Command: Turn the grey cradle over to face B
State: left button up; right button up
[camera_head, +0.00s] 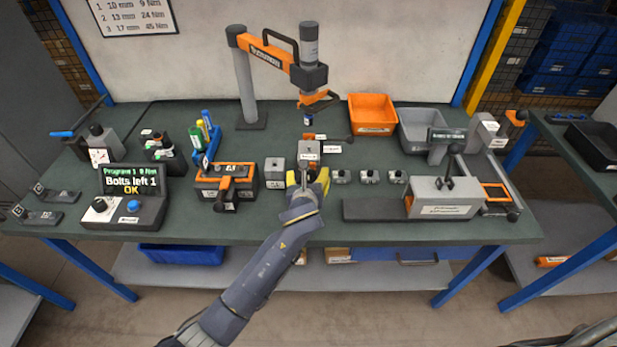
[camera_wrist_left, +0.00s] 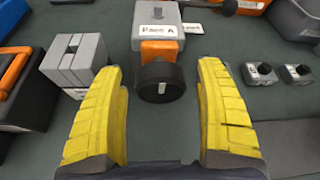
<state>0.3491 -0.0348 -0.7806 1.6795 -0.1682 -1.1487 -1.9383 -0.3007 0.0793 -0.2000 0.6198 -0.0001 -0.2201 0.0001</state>
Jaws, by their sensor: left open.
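The grey cradle (camera_head: 308,147) stands at the middle of the green bench, below the orange hoist arm. In the left wrist view it is a grey block (camera_wrist_left: 157,13) with a small white label, an orange part in front and a round black knob (camera_wrist_left: 160,82) facing me. My left gripper (camera_head: 308,180) is open, just in front of the cradle. Its yellow fingers (camera_wrist_left: 161,72) are spread to either side of the knob, with gaps on both sides.
A slotted grey block (camera_wrist_left: 75,65) stands close left of my left gripper. Several small grey parts (camera_head: 342,176) lie to the right. The orange-tipped hoist (camera_head: 310,75) hangs above and behind. A control box (camera_head: 125,208) reads "Bolts left 1 OK". A grey fixture (camera_head: 440,197) stands front right.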

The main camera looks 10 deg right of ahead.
pick_arm(q)
jog(key=c, duration=1.3)
jog(key=n+h, duration=0.2)
jog(key=shift+a+n, duration=0.1)
jog(key=shift+n, duration=0.3)
jog(key=shift+n+h, duration=0.6)
jog(key=shift+n, duration=0.4)
